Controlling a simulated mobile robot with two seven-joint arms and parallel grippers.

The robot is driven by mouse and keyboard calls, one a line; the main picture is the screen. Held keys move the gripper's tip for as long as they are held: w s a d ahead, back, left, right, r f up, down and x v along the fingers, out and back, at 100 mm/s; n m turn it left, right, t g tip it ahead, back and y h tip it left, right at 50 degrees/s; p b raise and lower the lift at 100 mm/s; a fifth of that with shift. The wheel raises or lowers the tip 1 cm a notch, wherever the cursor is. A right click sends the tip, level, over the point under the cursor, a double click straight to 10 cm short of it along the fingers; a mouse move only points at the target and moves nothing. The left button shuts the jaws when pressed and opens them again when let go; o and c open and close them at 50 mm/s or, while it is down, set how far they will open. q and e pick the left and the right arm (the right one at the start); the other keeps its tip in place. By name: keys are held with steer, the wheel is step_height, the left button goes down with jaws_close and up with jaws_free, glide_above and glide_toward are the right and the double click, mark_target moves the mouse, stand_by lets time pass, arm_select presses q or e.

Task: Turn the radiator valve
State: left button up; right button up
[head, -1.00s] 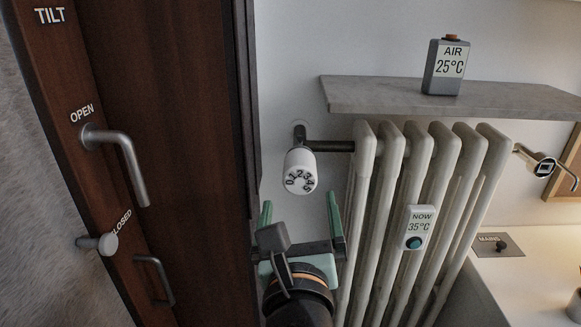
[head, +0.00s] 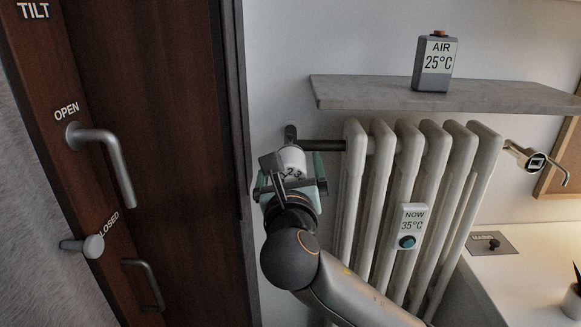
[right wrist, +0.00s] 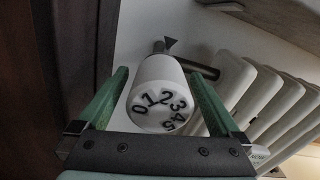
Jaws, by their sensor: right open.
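The white radiator valve knob (head: 292,160) sits on a dark pipe at the radiator's upper left corner. My right gripper (head: 290,178) is at the knob in the head view and covers its lower part. In the right wrist view the knob (right wrist: 157,92) stands between the two green fingers of the right gripper (right wrist: 157,98), with gaps on both sides. The gripper is open. The knob's face carries the numbers 0 to 5. The radiator (head: 428,160) is cream coloured, with several columns. My left gripper is not in view.
A grey shelf (head: 400,96) above the radiator holds a box reading AIR 25°C (head: 436,64). A display on the radiator (head: 411,226) reads NOW 35°C. A brown door with a handle (head: 105,150) is close on the left. A second fitting (head: 534,160) is at the radiator's right.

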steer(key=c, duration=1.3)
steer(key=shift+r+n+p, duration=0.2)
steer(key=shift+n+p, duration=0.1)
steer(key=shift+p, duration=0.55)
steer(key=shift+c, duration=0.2)
steer(key=n+p, duration=0.1)
steer(key=p, duration=0.2)
steer(key=n+p, duration=0.1)
steer(key=p, duration=0.2)
steer(key=shift+r, duration=0.3)
steer(key=n+p, duration=0.2)
steer(key=p, duration=0.5)
steer(key=shift+n+p, duration=0.3)
steer(key=shift+n, duration=0.1)
steer(key=n+p, duration=0.1)
steer(key=p, duration=0.1)
steer(key=n+p, duration=0.1)
steer(key=p, duration=0.2)
steer(key=shift+f+n+p, duration=0.3)
steer(key=shift+n, duration=0.1)
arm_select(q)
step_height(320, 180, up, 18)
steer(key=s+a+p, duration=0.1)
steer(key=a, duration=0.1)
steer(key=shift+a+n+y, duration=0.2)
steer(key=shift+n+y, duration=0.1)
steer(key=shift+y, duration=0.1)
arm_select(e)
steer(key=shift+f+n, duration=0.25)
steer(key=shift+n, duration=0.15)
